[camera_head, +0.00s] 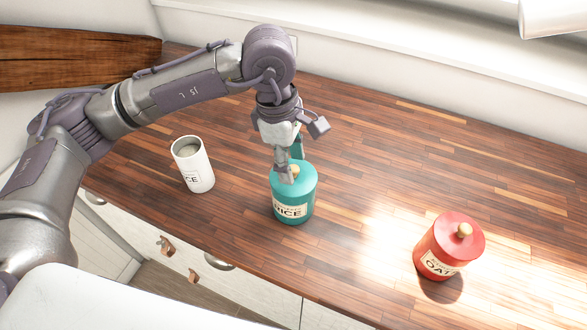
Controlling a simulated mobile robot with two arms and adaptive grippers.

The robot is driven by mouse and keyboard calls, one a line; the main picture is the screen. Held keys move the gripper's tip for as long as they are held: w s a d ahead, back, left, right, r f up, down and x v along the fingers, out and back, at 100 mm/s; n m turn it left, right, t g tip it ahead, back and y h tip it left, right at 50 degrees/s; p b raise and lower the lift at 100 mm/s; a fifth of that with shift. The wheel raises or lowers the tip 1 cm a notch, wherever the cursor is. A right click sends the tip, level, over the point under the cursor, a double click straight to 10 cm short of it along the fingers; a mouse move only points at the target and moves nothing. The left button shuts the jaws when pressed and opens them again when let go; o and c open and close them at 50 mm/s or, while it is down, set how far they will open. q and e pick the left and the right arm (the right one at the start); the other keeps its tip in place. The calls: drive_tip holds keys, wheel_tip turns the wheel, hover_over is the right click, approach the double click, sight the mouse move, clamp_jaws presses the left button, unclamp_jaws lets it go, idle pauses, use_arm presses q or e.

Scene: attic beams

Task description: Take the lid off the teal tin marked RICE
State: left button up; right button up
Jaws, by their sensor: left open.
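The teal tin (292,209) stands upright on the wooden counter in the middle of the head view. Its cream label shows "ICE" clearly, with the first letter partly hard to read. Its teal lid (305,178) is on top, with a pale knob (294,169) partly hidden by my gripper. My left gripper (290,172) points down from above, open, with its fingers at the knob. I cannot tell whether the fingers touch the knob or the lid. My right gripper is not in view.
A white open canister (195,170) with a label ending in "CE" stands to the left of the tin. A red lidded tin marked "OAT" (436,258) stands at the right. The wooden counter (390,150) is clear behind and between them. Drawers with handles (219,262) are below the front edge.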

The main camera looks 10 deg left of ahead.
use_arm(q)
drive_tip(key=shift+d+f, duration=0.1)
drive_tip(key=shift+f, duration=0.75)
clamp_jaws()
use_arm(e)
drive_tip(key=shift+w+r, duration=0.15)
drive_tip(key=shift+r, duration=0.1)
use_arm(q)
drive_tip(key=shift+r, duration=0.1)
